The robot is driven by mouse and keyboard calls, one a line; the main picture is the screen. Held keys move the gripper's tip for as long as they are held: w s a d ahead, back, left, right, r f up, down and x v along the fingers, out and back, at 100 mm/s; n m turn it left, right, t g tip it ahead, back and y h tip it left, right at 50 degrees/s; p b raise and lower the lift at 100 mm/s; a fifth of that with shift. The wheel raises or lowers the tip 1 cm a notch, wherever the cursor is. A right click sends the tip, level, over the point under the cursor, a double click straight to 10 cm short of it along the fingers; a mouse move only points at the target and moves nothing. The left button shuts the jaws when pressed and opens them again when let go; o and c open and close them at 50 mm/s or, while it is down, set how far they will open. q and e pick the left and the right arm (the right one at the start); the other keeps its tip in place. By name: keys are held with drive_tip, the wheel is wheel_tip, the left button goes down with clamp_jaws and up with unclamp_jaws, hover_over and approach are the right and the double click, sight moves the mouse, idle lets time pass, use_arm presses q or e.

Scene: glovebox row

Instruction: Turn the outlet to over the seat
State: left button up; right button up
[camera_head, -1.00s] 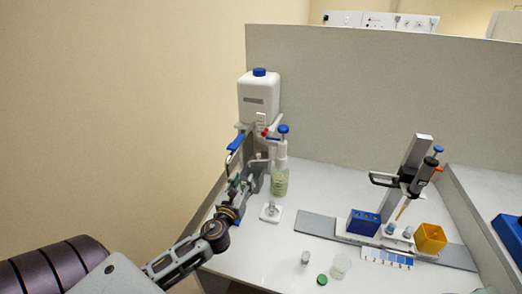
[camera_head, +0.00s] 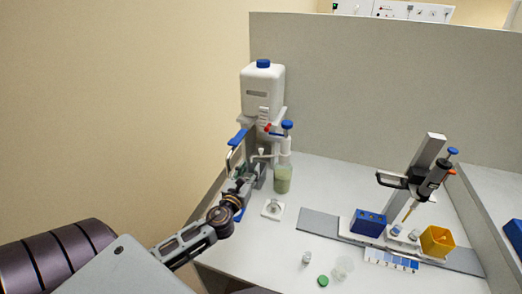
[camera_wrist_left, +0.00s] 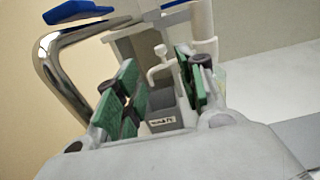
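The dispenser's white reservoir (camera_head: 262,92) with a blue cap stands at the back left, above a grey stand. A thin pale outlet tube (camera_head: 262,155) sits at its lower front; it also shows in the left wrist view (camera_wrist_left: 160,64). The seat, a white square plate with a round fitting (camera_head: 272,208), lies on the bench in front, right of my left gripper (camera_head: 243,178). In the left wrist view my left gripper (camera_wrist_left: 158,88) is open, its green pads apart on either side of the outlet's line; contact cannot be told. My right gripper is out of view.
A blue lever (camera_head: 237,138) on a bent metal rod rises beside my left gripper. A bottle of pale green liquid (camera_head: 283,179) stands behind the seat. A pipette stand (camera_head: 428,160), blue box (camera_head: 368,222) and yellow box (camera_head: 437,241) stand right.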

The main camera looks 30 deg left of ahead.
sight(260, 151)
use_arm(q)
drive_tip(key=shift+p+x, duration=0.4)
drive_tip(key=shift+x, duration=6.35)
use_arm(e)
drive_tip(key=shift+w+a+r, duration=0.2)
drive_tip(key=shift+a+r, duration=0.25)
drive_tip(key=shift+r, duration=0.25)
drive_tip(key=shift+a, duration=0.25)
